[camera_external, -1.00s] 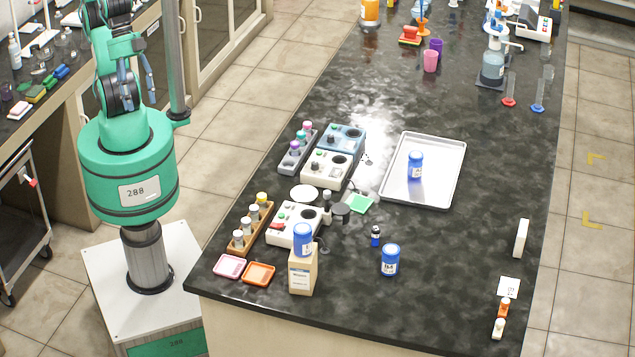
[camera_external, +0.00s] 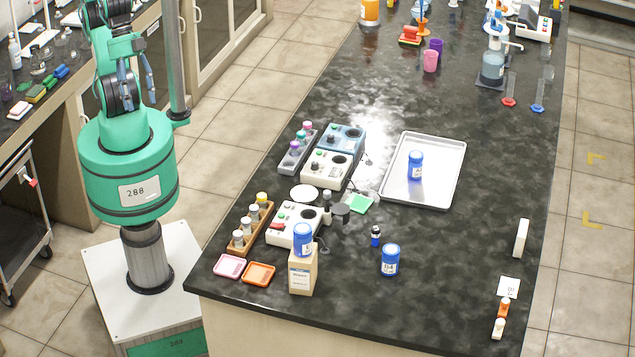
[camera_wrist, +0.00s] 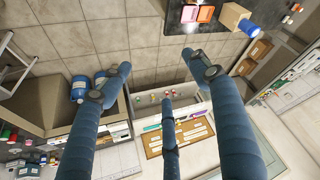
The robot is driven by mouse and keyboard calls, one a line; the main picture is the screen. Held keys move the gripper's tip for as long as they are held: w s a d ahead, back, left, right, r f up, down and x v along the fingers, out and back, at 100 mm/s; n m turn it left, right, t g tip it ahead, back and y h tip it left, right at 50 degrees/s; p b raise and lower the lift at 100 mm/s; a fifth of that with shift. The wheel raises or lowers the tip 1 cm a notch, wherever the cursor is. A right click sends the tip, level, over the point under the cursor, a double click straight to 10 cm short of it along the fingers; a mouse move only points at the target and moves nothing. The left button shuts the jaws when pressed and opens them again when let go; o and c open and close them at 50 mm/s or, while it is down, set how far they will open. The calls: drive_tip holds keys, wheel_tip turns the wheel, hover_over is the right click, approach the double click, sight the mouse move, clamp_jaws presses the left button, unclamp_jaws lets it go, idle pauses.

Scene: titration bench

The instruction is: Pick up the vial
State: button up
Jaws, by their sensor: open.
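A small dark vial with a blue and white band (camera_external: 376,237) stands upright on the black bench, left of and behind a blue-capped jar (camera_external: 390,260). Several capped vials (camera_external: 246,224) also stand in a wooden rack near the bench's left edge. The frames do not show which vial is meant. My gripper (camera_external: 138,82) is open and empty, raised well left of the bench and apart from every vial.
A blue-capped jar (camera_external: 303,240) stands on a tan box (camera_external: 302,274) at the bench front. The bench's front right is mostly clear.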

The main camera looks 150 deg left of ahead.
drive_tip(key=c, duration=0.5)
drive_tip(key=shift+w+r, duration=0.1)
